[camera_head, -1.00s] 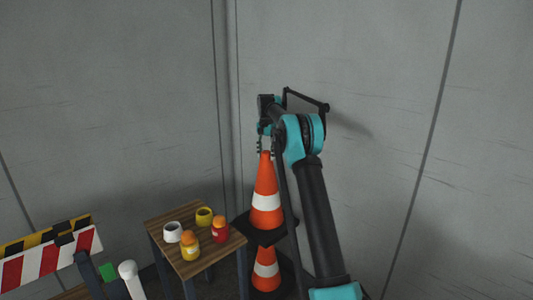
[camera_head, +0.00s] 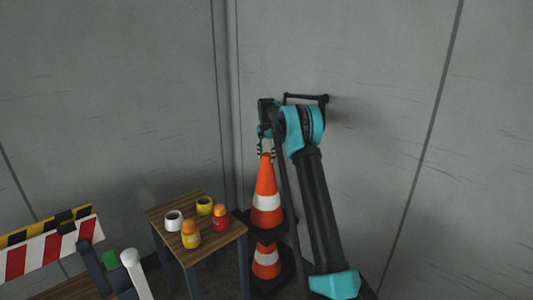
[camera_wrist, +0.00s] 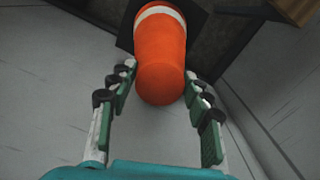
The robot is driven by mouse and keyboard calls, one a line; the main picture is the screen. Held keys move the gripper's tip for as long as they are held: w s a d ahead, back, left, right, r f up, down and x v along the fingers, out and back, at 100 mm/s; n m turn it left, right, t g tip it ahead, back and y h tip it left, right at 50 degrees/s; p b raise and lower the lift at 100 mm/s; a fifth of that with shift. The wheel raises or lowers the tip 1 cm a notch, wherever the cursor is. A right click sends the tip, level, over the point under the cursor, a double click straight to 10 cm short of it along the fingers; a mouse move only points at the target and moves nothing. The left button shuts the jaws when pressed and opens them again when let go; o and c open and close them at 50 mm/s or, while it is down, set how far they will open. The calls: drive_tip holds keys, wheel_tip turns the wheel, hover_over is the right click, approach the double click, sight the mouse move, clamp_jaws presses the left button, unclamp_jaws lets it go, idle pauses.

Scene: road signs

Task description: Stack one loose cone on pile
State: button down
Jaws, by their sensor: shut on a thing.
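An orange cone with a white band and a black square base (camera_head: 266,192) stands upright in the head view. My gripper (camera_head: 265,150) is above it, shut on its tip. In the wrist view the two fingers (camera_wrist: 160,95) flank the orange top of the cone (camera_wrist: 162,50). Directly below is another orange and white cone (camera_head: 266,262) on a dark base, the pile. The held cone's base hides the pile's top. I cannot tell whether the two touch or are nested.
A small wooden table (camera_head: 185,250) left of the cones holds a white cup, a yellow cup and two orange-topped jars. A striped barrier (camera_head: 45,250) is farther left. Grey walls meet in a corner close behind the cones.

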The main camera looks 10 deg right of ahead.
drive_tip(key=shift+f, duration=18.4)
drive_tip(key=c, duration=0.6)
unclamp_jaws()
drive_tip(key=shift+f, duration=0.1)
wheel_tip(320, 180, up, 12)
drive_tip(key=shift+r, duration=0.1)
